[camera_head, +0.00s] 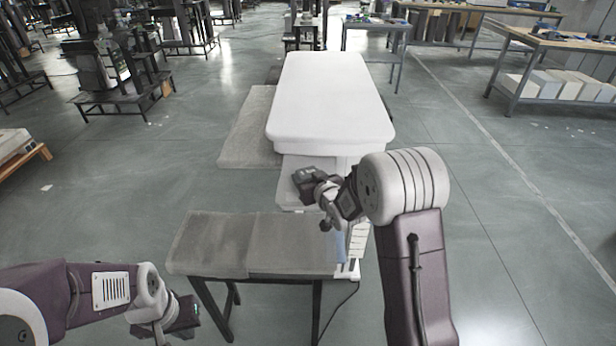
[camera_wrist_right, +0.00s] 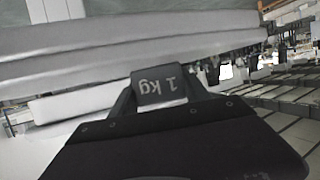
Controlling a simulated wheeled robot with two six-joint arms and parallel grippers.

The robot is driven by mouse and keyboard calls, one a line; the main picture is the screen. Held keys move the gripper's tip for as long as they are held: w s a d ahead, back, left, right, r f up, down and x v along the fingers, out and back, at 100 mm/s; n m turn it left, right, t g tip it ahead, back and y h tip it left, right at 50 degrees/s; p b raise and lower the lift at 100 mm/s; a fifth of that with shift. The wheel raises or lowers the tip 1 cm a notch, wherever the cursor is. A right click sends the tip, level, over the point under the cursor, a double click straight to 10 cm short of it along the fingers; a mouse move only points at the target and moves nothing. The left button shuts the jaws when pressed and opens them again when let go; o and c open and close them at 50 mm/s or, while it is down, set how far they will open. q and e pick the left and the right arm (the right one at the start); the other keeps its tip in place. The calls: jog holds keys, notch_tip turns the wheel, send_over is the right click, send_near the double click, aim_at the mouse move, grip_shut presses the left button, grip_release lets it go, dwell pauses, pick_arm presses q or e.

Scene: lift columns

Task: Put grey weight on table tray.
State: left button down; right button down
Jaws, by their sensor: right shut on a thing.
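The grey weight (camera_wrist_right: 160,84), marked "1 kg", sits between the two fingers of my right gripper (camera_wrist_right: 160,95) in the right wrist view. In the head view my right gripper (camera_head: 305,181) is over a pale grey tray-like surface (camera_head: 290,197) in front of the white padded bed. I cannot make out the weight there, nor how high it is above that surface. My left gripper (camera_head: 188,318) is low at the left, apart from the weight; its fingers are too unclear to tell open or shut.
A grey padded bench (camera_head: 235,245) on dark legs stands in front of the tray-like surface. The white bed (camera_head: 328,95) extends behind it, with a grey mat (camera_head: 250,140) at its left. Workbenches (camera_head: 560,50) stand far right. Open floor lies on both sides.

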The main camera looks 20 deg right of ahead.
jog(key=c, duration=0.5)
grip_release()
jog(key=shift+r+p, duration=0.3)
jog(key=shift+p, duration=0.1)
jog(key=v, duration=0.9)
jog(key=shift+s+d, duration=0.15)
jog(key=shift+s, duration=0.15)
jog(key=shift+b+v, duration=1)
jog(key=shift+v, duration=0.2)
